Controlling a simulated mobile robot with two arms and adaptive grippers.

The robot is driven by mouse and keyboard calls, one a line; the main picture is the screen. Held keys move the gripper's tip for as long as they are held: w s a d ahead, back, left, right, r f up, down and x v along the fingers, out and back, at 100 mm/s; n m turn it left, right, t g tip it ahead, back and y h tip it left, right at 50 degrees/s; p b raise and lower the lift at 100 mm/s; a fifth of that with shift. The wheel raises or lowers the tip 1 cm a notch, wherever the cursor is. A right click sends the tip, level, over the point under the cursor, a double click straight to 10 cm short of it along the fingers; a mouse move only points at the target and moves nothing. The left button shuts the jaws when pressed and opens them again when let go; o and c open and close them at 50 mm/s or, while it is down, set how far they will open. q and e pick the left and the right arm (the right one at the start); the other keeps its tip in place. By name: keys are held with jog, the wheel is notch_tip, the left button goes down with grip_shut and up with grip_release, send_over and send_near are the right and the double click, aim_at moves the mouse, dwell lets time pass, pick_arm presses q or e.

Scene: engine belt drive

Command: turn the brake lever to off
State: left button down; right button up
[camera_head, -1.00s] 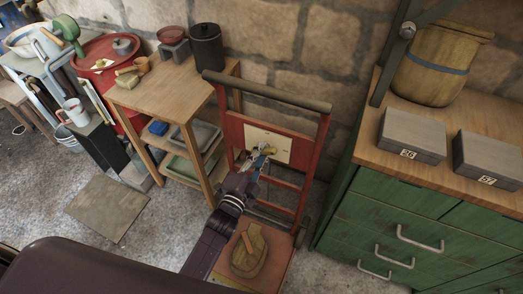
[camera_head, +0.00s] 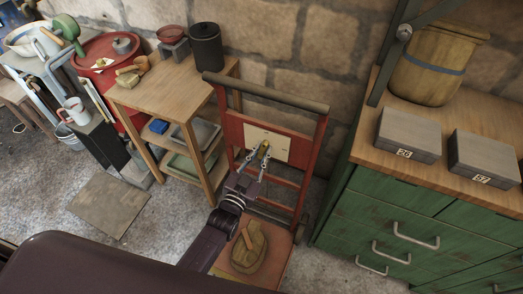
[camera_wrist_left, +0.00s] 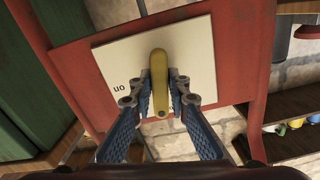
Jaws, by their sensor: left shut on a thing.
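The brake lever (camera_head: 265,149) is a small yellow handle on a pale plate (camera_head: 283,147) fixed to a red upright frame. In the left wrist view the lever (camera_wrist_left: 159,66) runs nearly straight up and down the picture, with its lower end between the fingers. An upside-down "on" mark shows on the plate (camera_wrist_left: 196,48), left of the lever; a mark to the right is mostly hidden by a finger. My left gripper (camera_head: 258,164) reaches up to the lever and is shut on it, one blue finger on each side (camera_wrist_left: 160,92). My right gripper is not in view.
The red frame has a dark top bar (camera_head: 265,92) above the plate. A round wooden piece (camera_head: 249,247) sits on the base below my arm. A wooden shelf table (camera_head: 178,90) stands to the left, a green drawer cabinet (camera_head: 395,219) to the right.

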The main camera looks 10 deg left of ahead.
pick_arm(q)
jog(key=shift+f+n, duration=0.1)
jog(key=shift+n, duration=1)
jog(key=c, duration=1.9)
grip_release()
jog(key=s, duration=0.4)
jog(key=s+a, duration=0.1)
jog(key=s, duration=0.3)
jog(key=s+a, duration=0.1)
jog(key=s, duration=0.3)
jog(key=shift+a, duration=0.1)
jog(key=shift+w, duration=0.1)
